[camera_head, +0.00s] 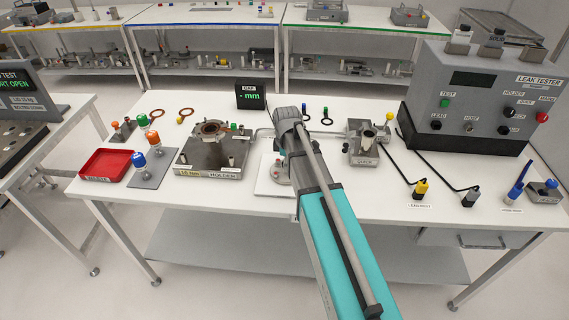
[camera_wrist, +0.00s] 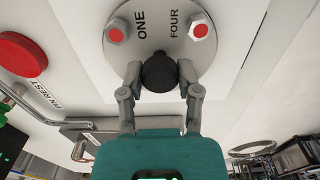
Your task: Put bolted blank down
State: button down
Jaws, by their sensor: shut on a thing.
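The bolted blank is a round grey metal disc (camera_wrist: 188,45) marked ONE and FOUR, with red-topped bolt heads and a black knob (camera_wrist: 158,73) in the middle. My gripper (camera_wrist: 159,78) is shut on that knob in the wrist view. The top of the disc is cut off by the picture edge. In the head view, a part of the blank (camera_head: 279,174) shows beside my arm, over a white pad (camera_head: 265,187). My arm hides most of it and the fingertips. I cannot tell whether the disc touches the pad.
The steel holder (camera_head: 208,158) stands to the left, with a red tray (camera_head: 106,164) and colour-topped tools beyond. A small fixture (camera_head: 366,150) and the leak tester (camera_head: 475,95) stand to the right. The table front right of my arm is mostly clear.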

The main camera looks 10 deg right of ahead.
jog(key=shift+f, duration=0.1)
jog(key=shift+c, duration=1.5)
grip_release()
jog(key=shift+r, duration=0.2)
notch_tip(320, 180, up, 12)
jog(key=p, duration=1.2)
jog(key=shift+s, duration=0.1)
